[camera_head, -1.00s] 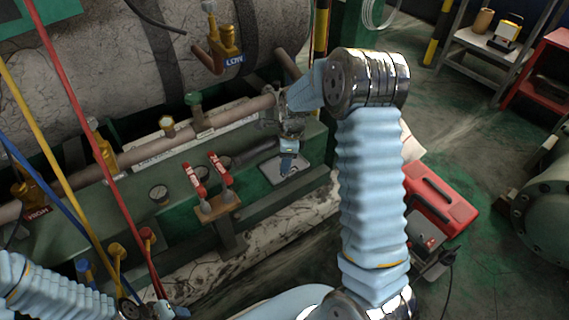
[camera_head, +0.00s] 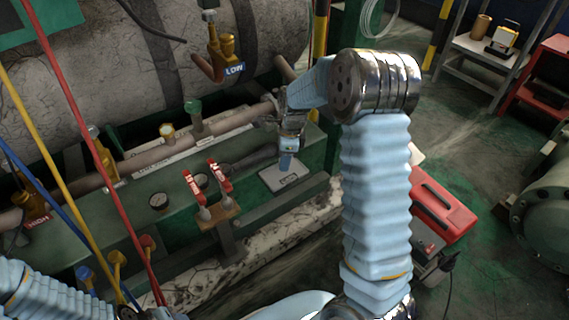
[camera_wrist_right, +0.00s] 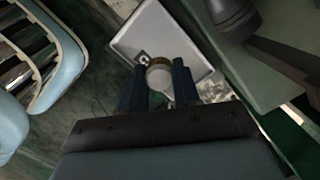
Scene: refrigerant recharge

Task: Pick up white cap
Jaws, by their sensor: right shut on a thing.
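My right gripper (camera_head: 286,163) hangs over a small grey-white tray (camera_head: 290,180) on the green bench. In the right wrist view its two dark blue fingers (camera_wrist_right: 158,88) are shut on a small round white cap (camera_wrist_right: 160,80) with a brass-coloured rim. The cap appears to be held above the tray, which also shows in the wrist view (camera_wrist_right: 135,42). In the head view the cap is too small or hidden to make out. My left arm enters at the lower left; its fingers do not show.
A brown pipe (camera_head: 150,160) with gauges and a green valve (camera_head: 194,112) runs behind the bench. Two red-handled valves (camera_head: 205,185) stand left of the tray. Red, yellow and blue hoses cross the left side. A red toolbox (camera_head: 445,208) stands at right.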

